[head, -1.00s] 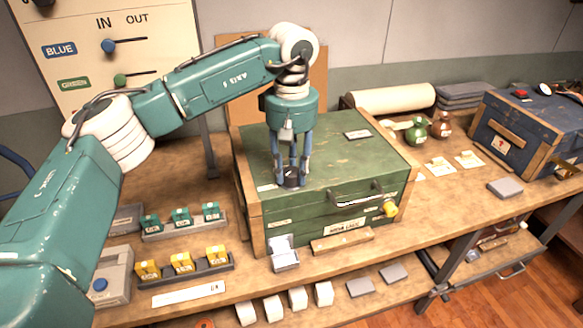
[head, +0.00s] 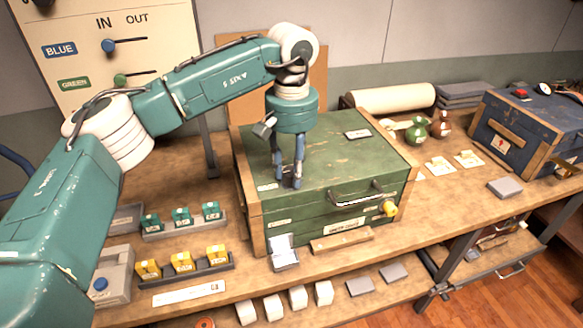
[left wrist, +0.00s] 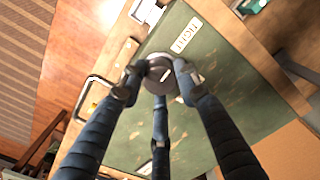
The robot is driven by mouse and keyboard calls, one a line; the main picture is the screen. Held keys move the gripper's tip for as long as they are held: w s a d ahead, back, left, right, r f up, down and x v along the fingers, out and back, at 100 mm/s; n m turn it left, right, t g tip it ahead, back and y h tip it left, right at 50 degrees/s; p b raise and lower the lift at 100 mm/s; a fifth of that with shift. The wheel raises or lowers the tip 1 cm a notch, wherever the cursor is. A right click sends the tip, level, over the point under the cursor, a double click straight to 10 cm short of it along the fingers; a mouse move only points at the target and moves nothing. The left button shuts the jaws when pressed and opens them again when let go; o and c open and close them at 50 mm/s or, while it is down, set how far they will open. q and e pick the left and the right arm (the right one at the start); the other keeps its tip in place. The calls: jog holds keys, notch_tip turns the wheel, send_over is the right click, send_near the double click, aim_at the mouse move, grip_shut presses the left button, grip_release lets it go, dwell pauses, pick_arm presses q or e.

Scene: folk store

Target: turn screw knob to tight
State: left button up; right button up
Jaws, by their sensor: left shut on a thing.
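The green chest (head: 320,150) stands on the wooden bench, and the dark round screw knob is on its lid near the front left. In the left wrist view the knob (left wrist: 157,76) sits between three blue fingers, with a pale mark on its top. My left gripper (head: 287,182) points straight down over the lid and is shut on the knob. A white label (left wrist: 187,35), seemingly reading "TIGHT", lies on the lid beside the knob. In the head view the fingers hide most of the knob. My right gripper is not in view.
Trays with teal and yellow blocks (head: 182,262) stand to the left. A sign board (head: 110,50) stands behind.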

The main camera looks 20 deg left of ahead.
aim_at(292, 171)
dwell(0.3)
pick_arm(q)
jog(key=o, duration=1.1)
jog(key=shift+o, duration=0.2)
jog(key=shift+r, duration=0.1)
notch_tip(292, 171, up, 12)
